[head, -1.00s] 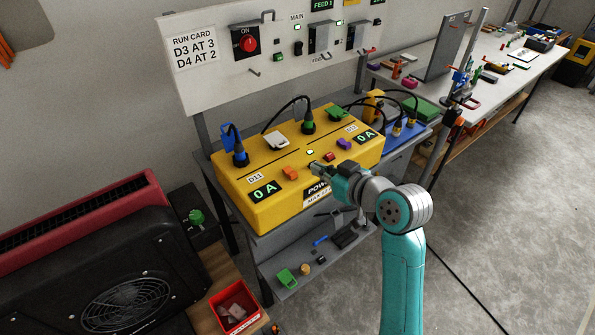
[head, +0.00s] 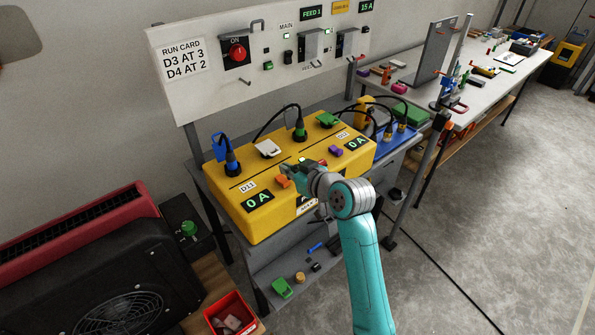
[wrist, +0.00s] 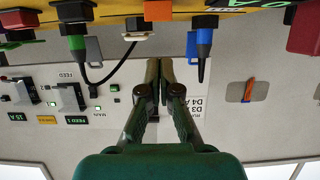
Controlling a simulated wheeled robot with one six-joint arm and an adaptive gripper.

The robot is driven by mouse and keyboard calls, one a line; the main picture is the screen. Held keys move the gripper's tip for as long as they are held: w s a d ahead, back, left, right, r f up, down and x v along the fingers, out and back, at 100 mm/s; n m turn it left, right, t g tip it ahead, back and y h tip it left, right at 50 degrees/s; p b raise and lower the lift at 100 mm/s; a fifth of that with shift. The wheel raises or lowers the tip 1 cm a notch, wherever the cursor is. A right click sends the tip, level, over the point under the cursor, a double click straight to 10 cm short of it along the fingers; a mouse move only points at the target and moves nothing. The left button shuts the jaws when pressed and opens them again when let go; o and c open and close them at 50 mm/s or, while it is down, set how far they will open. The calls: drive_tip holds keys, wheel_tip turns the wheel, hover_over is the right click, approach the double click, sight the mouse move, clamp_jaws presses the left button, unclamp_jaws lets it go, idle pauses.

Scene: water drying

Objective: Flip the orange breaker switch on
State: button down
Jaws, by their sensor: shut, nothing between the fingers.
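The orange breaker switch (head: 283,183) sits on the front part of the yellow power box's top (head: 246,205), right of the D11 label. It also shows at the top edge of the wrist view (wrist: 158,10), partly cut off. My gripper (head: 288,170) is right beside the switch in the head view and overlaps its far side. I cannot tell whether they touch. In the wrist view my gripper (wrist: 160,64) has its fingers together with nothing between them. I cannot tell the switch's position. The display near D11 (head: 257,201) reads 0 A.
A blue plug (head: 232,167) and a green plug (head: 299,133) with black cables stand on the box. A purple switch (head: 336,150) is to the right, near another 0 A display (head: 356,143). The white panel (head: 205,90) rises behind. A black heater-like unit (head: 95,270) stands at left.

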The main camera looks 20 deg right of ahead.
sight(281, 178)
drive_tip(key=shift+s+d+f, duration=0.1)
drive_tip(key=shift+s+f, duration=0.05)
drive_tip(key=shift+f, duration=0.65)
drive_tip(key=shift+s+f, duration=0.15)
drive_tip(key=shift+f, duration=0.65)
drive_tip(key=shift+s+f, duration=0.15)
drive_tip(key=shift+f, duration=0.25)
drive_tip(key=shift+r, duration=0.15)
drive_tip(key=shift+r, duration=0.7)
drive_tip(key=shift+r, duration=0.15)
